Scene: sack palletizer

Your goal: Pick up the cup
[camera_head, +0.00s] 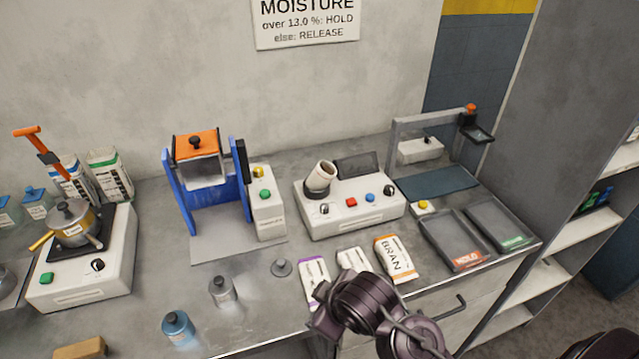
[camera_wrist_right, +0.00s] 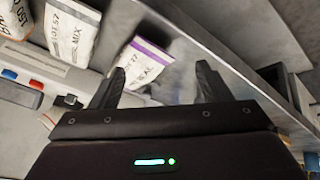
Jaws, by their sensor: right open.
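A white cup-like cylinder (camera_head: 320,176) sits tilted on the white meter box (camera_head: 350,214) at the middle of the bench. A small metal canister (camera_head: 222,292) stands upright near the front; I cannot tell which of the two is the cup. My right arm comes in from the bottom in the head view, over the bench's front edge. Its gripper (camera_wrist_right: 157,84) is open in the wrist view, fingers apart. A purple-striped packet (camera_wrist_right: 143,62) shows beyond and between the fingers, not clamped. My left gripper is not in view.
Packets, including one marked BRAN (camera_head: 394,259), lie near the right gripper. A blue bottle (camera_head: 178,328) and a grey lid (camera_head: 282,267) are at front left. A blue stand (camera_head: 205,190) rises behind. HOLD tray (camera_head: 452,243) is at right.

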